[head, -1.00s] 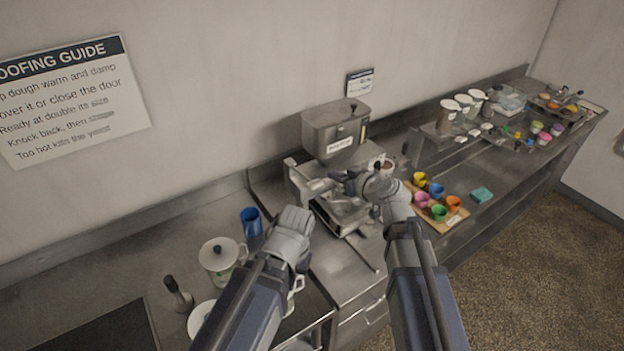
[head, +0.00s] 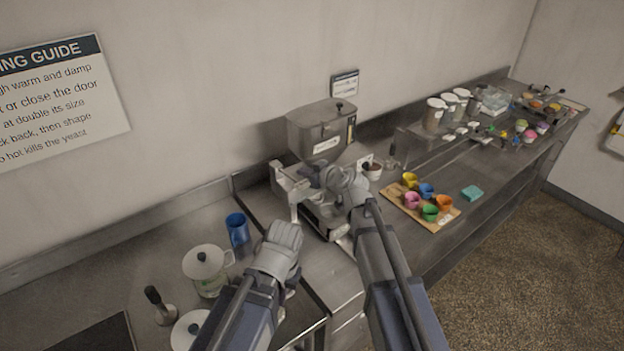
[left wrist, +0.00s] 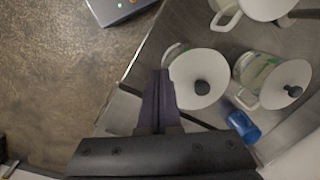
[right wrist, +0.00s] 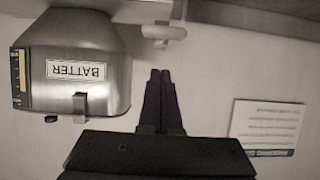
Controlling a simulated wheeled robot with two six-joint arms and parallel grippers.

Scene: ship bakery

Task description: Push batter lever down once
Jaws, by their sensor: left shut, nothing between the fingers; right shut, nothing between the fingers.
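The steel batter dispenser (head: 318,135) stands against the wall in the middle of the head view. It is upside down in the right wrist view (right wrist: 75,70), with its BATTER label readable. A pale bar with a rounded end (right wrist: 163,33), seemingly the lever, sticks out at the dispenser's side, and shows at its lower left in the head view (head: 276,164). My right gripper (head: 308,173) is shut and empty in front of the dispenser's lower part; its fingertips (right wrist: 160,74) look apart from the bar. My left gripper (left wrist: 161,75) is shut and empty over the counter, left of the dispenser.
White-lidded jars (head: 206,264), a blue cup (head: 238,228) and a dark-handled tool (head: 160,306) stand left of the dispenser.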

